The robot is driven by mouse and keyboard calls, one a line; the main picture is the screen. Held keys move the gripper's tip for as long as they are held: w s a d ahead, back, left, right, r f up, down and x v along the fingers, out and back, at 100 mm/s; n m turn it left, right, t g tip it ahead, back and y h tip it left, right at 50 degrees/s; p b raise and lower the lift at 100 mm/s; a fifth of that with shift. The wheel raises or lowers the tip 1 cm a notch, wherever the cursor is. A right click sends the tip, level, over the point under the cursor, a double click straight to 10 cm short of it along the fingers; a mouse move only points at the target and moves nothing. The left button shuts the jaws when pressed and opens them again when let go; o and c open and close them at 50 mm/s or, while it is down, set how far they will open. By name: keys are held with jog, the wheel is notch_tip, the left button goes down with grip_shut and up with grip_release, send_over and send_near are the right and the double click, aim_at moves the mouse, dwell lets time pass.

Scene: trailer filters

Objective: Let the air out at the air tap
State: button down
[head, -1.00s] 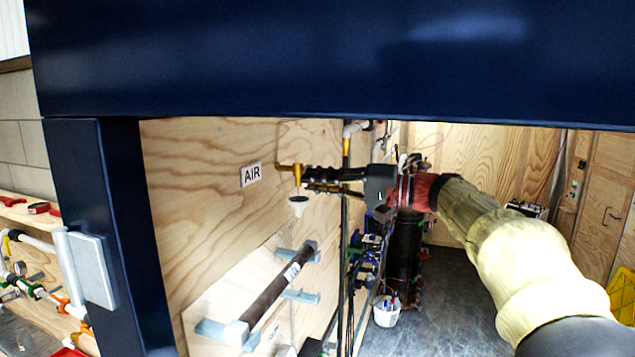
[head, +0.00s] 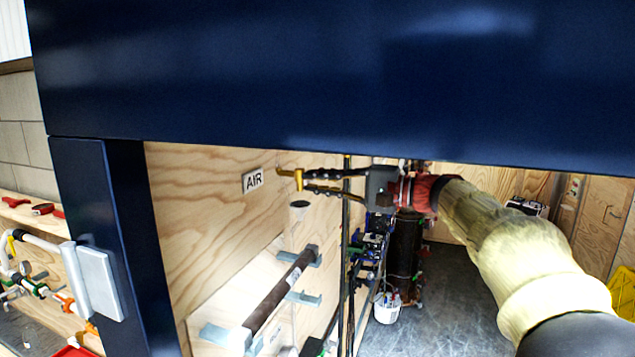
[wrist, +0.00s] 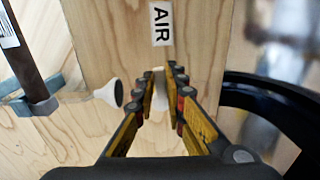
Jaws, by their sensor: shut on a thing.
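The brass air tap (head: 297,180) sits on the plywood wall, right of the AIR sign (head: 253,180). My gripper (head: 304,181) reaches it from the right. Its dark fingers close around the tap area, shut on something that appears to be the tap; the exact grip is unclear. In the wrist view, my gripper's yellow-padded fingers (wrist: 162,95) come close together below the AIR sign (wrist: 161,24), with a pale, blurred piece between them. The fingers hide most of the tap there. A white funnel (wrist: 108,92) is just left of the fingers.
A dark blue beam (head: 330,80) crosses above my arm, and a blue post (head: 110,240) stands left. A dark pipe (head: 280,290) on brackets is below the tap. A white bucket (head: 387,308) stands on the floor farther in.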

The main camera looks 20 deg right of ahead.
jog(key=c, duration=1.8)
grip_release()
jog(key=shift+c, duration=0.2)
jog(key=shift+d, duration=0.15)
jog(key=v, duration=1.1)
jog(key=shift+s+d, duration=0.25)
jog(key=shift+d, duration=0.05)
